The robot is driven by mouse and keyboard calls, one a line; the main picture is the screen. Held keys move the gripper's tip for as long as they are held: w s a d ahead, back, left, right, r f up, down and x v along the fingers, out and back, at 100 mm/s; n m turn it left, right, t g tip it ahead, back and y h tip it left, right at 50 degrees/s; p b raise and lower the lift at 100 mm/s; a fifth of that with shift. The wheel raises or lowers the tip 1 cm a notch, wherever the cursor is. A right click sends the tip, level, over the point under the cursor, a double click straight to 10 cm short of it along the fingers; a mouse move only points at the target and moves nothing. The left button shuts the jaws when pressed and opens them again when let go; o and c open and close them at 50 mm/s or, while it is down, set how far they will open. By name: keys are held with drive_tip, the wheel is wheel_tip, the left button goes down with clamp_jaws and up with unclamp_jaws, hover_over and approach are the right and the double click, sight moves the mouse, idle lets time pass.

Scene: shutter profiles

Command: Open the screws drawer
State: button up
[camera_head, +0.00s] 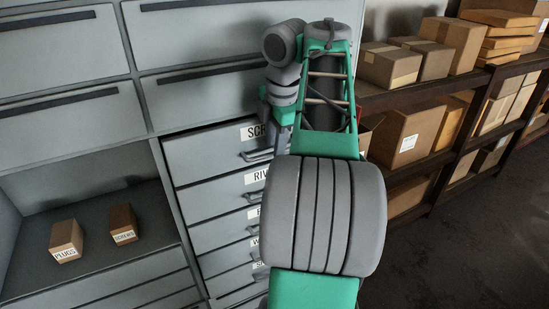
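The screws drawer (208,153) is the top one in a grey stack, left of my arm. Its label shows only "SCR", and the rest is hidden behind my arm. Its bar handle (256,156) shows in part below the label. The drawer front looks in line with those below, so it appears shut. My gripper (281,139) is at the right end of this drawer, close to the handle. My arm covers much of it, so I cannot tell whether the fingers are open or touch the handle.
More labelled drawers (225,202) lie below. At left, an open shelf (100,262) holds a plugs box (66,240) and another small labelled box (124,224). Dark shelving (400,178) with cardboard boxes stands at right. The floor (470,255) at lower right is clear.

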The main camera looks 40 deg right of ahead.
drive_tip(key=shift+w+f, duration=0.1)
drive_tip(key=shift+f, duration=0.45)
clamp_jaws()
idle(1.0)
